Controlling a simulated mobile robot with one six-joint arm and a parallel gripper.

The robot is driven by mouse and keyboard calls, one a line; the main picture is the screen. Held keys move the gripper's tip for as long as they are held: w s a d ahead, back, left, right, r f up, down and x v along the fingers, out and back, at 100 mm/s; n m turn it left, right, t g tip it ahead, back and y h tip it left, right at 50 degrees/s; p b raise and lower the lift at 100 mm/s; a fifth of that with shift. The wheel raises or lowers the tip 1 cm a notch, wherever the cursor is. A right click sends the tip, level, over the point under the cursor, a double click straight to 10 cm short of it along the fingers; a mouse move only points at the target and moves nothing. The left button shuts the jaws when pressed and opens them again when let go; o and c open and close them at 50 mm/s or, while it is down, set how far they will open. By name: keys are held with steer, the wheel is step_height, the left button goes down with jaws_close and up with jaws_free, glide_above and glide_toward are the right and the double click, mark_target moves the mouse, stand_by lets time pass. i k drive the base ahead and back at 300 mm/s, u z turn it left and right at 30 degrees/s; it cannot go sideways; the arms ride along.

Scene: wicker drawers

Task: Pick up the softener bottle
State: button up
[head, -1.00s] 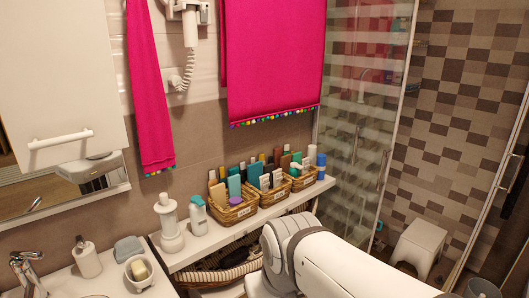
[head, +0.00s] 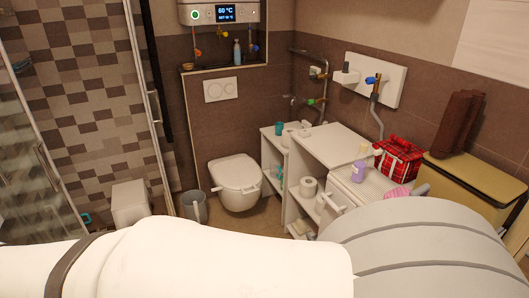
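A small lilac bottle (head: 359,171) with a pale top stands upright on the white ribbed surface (head: 352,189) to the right of centre in the head view. It looks like the softener bottle, but its label is too small to read. My gripper is out of view. My white and grey arm fills the bottom of the picture, in front of and below the bottle, and shows no contact with it.
A red plaid bag (head: 397,158) stands right of the bottle, near a yellow-topped hamper (head: 476,185). A pink item (head: 397,193) lies in front. White shelves (head: 301,177), a toilet (head: 236,181) and a grey bin (head: 194,207) are to the left.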

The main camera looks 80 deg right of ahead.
mark_target(359, 168)
steer(key=z, duration=0.65)
steer(key=i, duration=1.1)
steer(key=z, duration=3.75)
steer(key=i, duration=1.65)
steer(key=z, duration=0.05)
